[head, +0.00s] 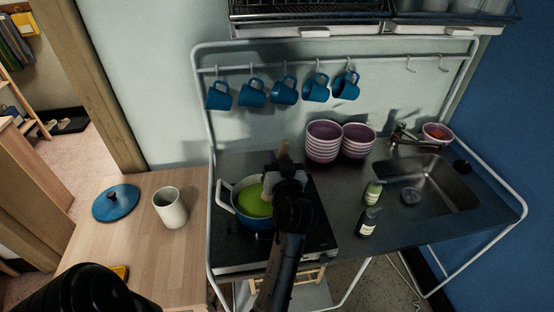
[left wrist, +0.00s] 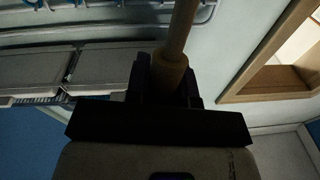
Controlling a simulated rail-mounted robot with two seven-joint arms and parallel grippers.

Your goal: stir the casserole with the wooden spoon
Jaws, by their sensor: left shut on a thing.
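The casserole (head: 227,200) is a blue pot with a pale rim and light handles, standing on the dark hob. It holds a bright green filling (head: 252,202). My left gripper (head: 282,174) is above the casserole's right side and shut on the wooden spoon (head: 284,150). The handle sticks up above the gripper. The spoon's lower end is mostly hidden, so I cannot tell how deep it reaches. In the left wrist view, the light wooden spoon handle (left wrist: 180,35) runs between the dark fingers (left wrist: 168,82). My right gripper is not in view.
A blue lid (head: 116,203) and a white cup (head: 170,208) stand on the wooden counter at left. Stacked pink bowls (head: 323,142) stand behind the hob. Two small bottles (head: 369,221) are at right, before the sink (head: 440,185). Blue mugs (head: 284,91) hang from a rail above.

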